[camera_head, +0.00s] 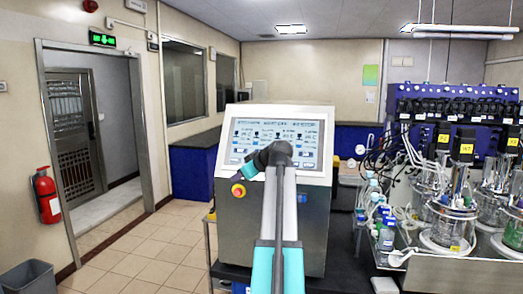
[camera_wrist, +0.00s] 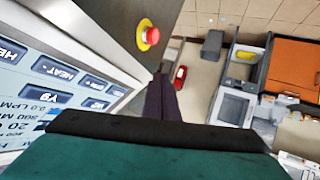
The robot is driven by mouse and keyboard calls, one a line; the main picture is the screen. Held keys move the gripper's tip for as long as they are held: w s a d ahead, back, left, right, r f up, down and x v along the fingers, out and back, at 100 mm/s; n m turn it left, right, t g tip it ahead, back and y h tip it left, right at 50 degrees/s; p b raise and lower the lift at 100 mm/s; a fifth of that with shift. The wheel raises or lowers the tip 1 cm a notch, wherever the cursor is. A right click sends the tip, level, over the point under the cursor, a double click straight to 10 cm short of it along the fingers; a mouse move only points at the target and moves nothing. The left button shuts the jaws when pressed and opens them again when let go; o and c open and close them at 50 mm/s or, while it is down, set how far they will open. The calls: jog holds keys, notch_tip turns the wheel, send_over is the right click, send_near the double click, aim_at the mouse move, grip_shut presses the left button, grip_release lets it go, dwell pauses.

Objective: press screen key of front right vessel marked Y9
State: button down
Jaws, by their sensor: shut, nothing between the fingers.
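The control screen (camera_head: 310,160) is on the front of a grey cabinet, partly covered by my arm in the head view. In the wrist view it is steep and rotated at the left, with a dark key reading Y9 (camera_wrist: 53,97) and a key reading HEAT (camera_wrist: 52,68). Several other keys are beside them. My gripper (camera_wrist: 161,78) shows as dark fingers, shut and empty, right of the screen's edge and apart from the Y9 key. In the head view, my arm hides most of the gripper. Glass vessels (camera_head: 447,222) with yellow labels stand at the right; their labels are too small to read surely.
A red emergency button on a yellow base (camera_wrist: 147,35) sits on the cabinet near the screen; it also shows in the head view (camera_head: 238,190). Tubing and bottles (camera_head: 385,235) crowd the bench right of the cabinet. The tiled floor (camera_head: 150,255) at left is mostly clear.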

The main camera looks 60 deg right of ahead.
aim_at(257, 152)
jog(key=s+d+r+h, duration=0.1)
jog(key=s+r, duration=0.2)
jog(key=r, duration=0.4)
jog(key=s+d+r+t+p, duration=0.1)
jog(key=s+r, duration=0.3)
jog(key=r, duration=0.2)
jog(key=shift+d+r+n+h, duration=0.25)
jog(key=shift+r+n+h, duration=0.1)
jog(key=shift+n+h, duration=0.05)
jog(key=shift+d+f, duration=0.1)
jog(key=shift+d, duration=0.05)
jog(key=w+d+f+b, duration=0.2)
jog(key=d+f, duration=0.2)
jog(key=d, duration=0.3)
jog(key=shift+w+f, duration=0.15)
jog(key=shift+f, duration=0.05)
jog(key=shift+w+d+f+b, duration=0.25)
jog(key=shift+d+f+b, duration=0.15)
jog(key=shift+d+b, duration=0.45)
dwell(2.4)
jog(key=shift+a, duration=0.3)
jog(key=shift+s+a+r, duration=0.25)
jog(key=shift+a+r, duration=0.15)
jog(key=shift+a, duration=0.15)
jog(key=shift+a, duration=0.1)
